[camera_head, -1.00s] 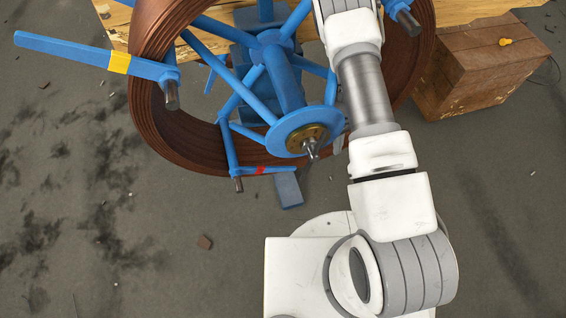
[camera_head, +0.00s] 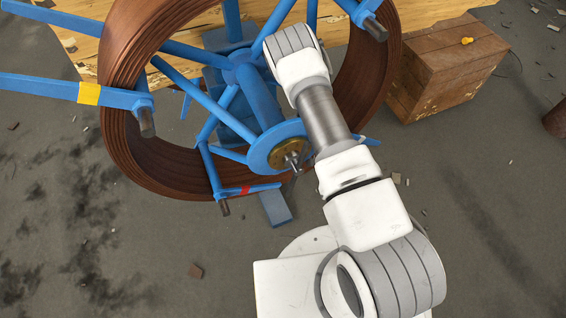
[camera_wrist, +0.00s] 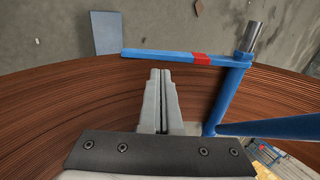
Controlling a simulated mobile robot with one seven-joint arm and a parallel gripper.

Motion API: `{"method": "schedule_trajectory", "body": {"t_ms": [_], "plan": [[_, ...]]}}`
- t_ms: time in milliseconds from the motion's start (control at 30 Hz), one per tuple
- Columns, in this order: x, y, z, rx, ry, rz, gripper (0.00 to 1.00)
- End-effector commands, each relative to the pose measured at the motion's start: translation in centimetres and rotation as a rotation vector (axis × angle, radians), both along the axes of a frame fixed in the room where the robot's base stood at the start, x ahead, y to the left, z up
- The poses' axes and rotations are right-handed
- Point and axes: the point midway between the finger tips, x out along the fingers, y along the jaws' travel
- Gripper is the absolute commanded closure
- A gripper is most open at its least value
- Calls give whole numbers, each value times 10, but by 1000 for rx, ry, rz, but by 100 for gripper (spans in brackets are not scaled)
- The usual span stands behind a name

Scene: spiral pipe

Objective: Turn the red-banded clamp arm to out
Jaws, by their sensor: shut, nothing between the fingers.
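The red-banded clamp arm (camera_head: 264,187) is a blue bar at the lower edge of the copper-brown coil (camera_head: 160,178) in the head view. Its left end meets a grey pin on a blue spoke. In the wrist view the clamp arm (camera_wrist: 160,56) runs across the coil's edge, with its red band (camera_wrist: 201,58) near the pin end at right. My gripper (camera_wrist: 160,72) is shut and empty. Its fingertips appear just below the bar in the picture, left of the band; I cannot tell whether they touch it.
A yellow-banded clamp arm (camera_head: 60,88) sticks out at left. The blue hub with its brass centre (camera_head: 290,151) stands beside my arm. A wooden crate (camera_head: 450,70) is at upper right. A grey-blue block (camera_head: 275,209) lies below the coil. The floor at lower left is mostly clear.

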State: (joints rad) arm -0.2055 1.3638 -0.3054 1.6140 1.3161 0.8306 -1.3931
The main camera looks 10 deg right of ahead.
Motion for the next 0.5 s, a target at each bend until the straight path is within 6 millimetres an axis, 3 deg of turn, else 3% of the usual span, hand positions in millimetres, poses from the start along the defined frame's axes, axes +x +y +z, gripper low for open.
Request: {"method": "schedule_trajectory", "body": {"t_ms": [33,200,500], "plan": [[-2,6,-14,-1,1,3,100],[-7,21,-43,-1,1,3,100],[-10,35,-66,0,0,1,100]]}}
